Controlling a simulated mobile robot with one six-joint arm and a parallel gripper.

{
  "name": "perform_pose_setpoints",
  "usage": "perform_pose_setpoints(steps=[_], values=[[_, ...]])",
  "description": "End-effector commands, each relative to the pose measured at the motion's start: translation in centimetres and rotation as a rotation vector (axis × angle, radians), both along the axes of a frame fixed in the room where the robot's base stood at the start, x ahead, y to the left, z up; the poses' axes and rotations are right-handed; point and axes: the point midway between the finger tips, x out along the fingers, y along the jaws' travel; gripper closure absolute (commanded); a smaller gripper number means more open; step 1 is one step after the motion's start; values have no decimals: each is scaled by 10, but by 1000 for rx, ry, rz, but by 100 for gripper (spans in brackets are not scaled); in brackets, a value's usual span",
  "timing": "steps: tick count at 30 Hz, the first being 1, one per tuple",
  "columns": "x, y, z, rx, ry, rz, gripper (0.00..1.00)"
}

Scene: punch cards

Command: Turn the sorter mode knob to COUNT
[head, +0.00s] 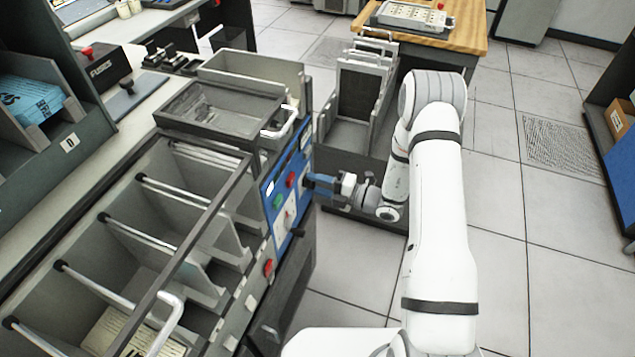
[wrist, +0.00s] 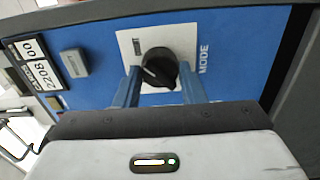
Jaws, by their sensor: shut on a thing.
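The mode knob (wrist: 158,66) is black and round with a pale pointer line, on a white plate (wrist: 183,35) marked MODE on the sorter's blue panel. In the wrist view the blue fingers of my gripper (wrist: 160,84) stand on either side of the knob and are shut on it. The pointer line slants toward the upper left in that view; the small position labels are too blurred or hidden to read. In the head view my gripper (head: 318,182) reaches from the right to the blue panel (head: 272,188) and hides the knob.
The panel also carries a counter display (wrist: 35,62), a grey button (wrist: 73,60), a green button (head: 278,201) and a red button (head: 290,180). The sorter's open pockets (head: 150,215) lie to the left. A grey card rack (head: 358,95) stands behind my gripper.

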Motion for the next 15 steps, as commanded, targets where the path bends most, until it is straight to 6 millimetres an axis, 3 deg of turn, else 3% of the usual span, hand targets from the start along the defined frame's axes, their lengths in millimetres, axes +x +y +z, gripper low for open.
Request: perform_pose_setpoints(steps=[9,10,15], values=[[-1,0,-1,-1,4,0,86],[-1,0,-1,-1,4,0,61],[-1,0,-1,0,3,0,47]])
